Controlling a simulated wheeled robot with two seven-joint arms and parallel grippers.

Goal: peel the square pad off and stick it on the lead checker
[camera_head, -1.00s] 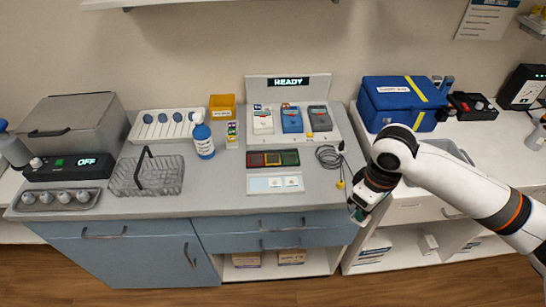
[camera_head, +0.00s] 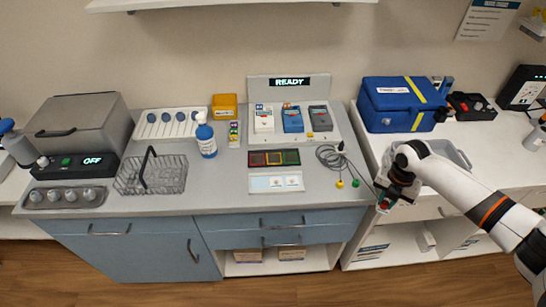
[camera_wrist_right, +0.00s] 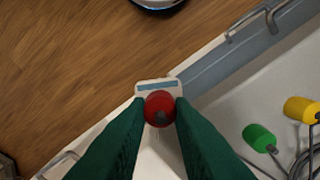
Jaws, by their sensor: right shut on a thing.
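My right gripper (camera_head: 383,206) is shut on a red lead end (camera_wrist_right: 159,108), in front of the counter's front edge. Its dark green fingers flank the red end in the wrist view. A cable runs from it to the coiled lead on the counter. A yellow lead end (camera_head: 340,184) and a green one (camera_head: 355,183) lie on the counter; both show in the wrist view. A white card (camera_head: 276,182) with two small pale pads lies near the front edge. Behind it is a dark panel (camera_head: 274,158) with red, yellow and green squares. I cannot tell which thing is the lead checker. My left gripper is not in view.
A station with a READY display (camera_head: 292,82) holds several handheld devices. A blue case (camera_head: 400,104) stands at right. Bare counter lies left of the card.

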